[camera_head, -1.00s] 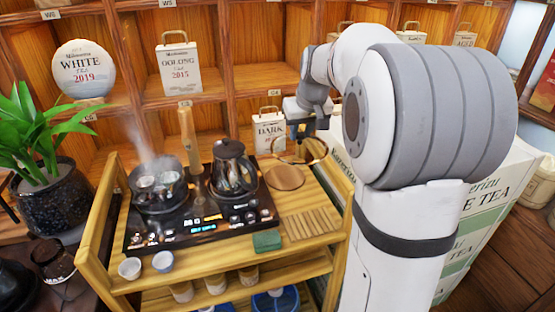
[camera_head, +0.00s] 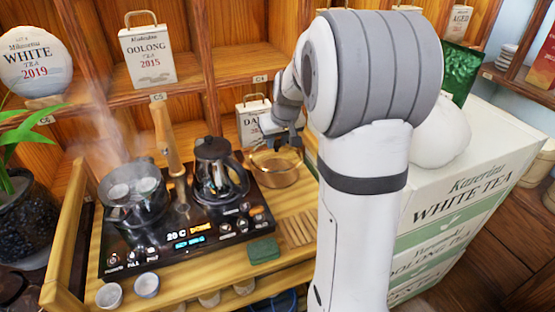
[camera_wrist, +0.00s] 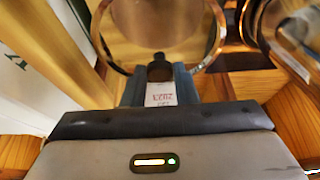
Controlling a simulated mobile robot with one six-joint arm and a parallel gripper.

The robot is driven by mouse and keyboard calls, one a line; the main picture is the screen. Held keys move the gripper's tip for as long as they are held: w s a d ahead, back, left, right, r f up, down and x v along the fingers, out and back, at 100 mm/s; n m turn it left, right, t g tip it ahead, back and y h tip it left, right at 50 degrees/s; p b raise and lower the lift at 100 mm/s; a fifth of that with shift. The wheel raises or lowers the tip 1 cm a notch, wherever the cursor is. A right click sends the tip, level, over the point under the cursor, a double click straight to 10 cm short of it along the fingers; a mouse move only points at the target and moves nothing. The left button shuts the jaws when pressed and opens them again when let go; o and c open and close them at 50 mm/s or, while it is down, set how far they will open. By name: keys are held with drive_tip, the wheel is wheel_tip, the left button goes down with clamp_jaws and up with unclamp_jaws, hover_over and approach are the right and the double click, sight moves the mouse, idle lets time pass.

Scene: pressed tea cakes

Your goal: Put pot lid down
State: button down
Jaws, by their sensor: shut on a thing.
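The pot lid is a round clear glass lid (camera_head: 275,163) with a gold-coloured rim and a dark knob. In the wrist view the lid (camera_wrist: 160,22) lies in front of the fingers. My gripper (camera_head: 284,138) is shut on the knob; the fingers flank it in the wrist view (camera_wrist: 160,78). The lid is over the right back of the wooden cart top, where a round wooden board shows through and below it. I cannot tell whether they touch. A glass pot (camera_head: 134,195) without a lid stands steaming on the left hob, with cups inside.
A dark kettle (camera_head: 215,170) stands just left of the lid. A bag-like "DARK" tea box (camera_head: 252,122) is close behind it. Wooden slats (camera_head: 296,229) and a green cloth (camera_head: 263,250) lie in front. White tea boxes (camera_head: 455,195) stand to the right.

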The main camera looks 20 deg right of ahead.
sight(279, 154)
drive_tip(key=shift+f, duration=3.15)
drive_tip(key=shift+f+b, duration=0.1)
drive_tip(key=shift+b, duration=0.25)
drive_tip(key=c, duration=1.1)
unclamp_jaws()
drive_tip(key=shift+c, duration=0.2)
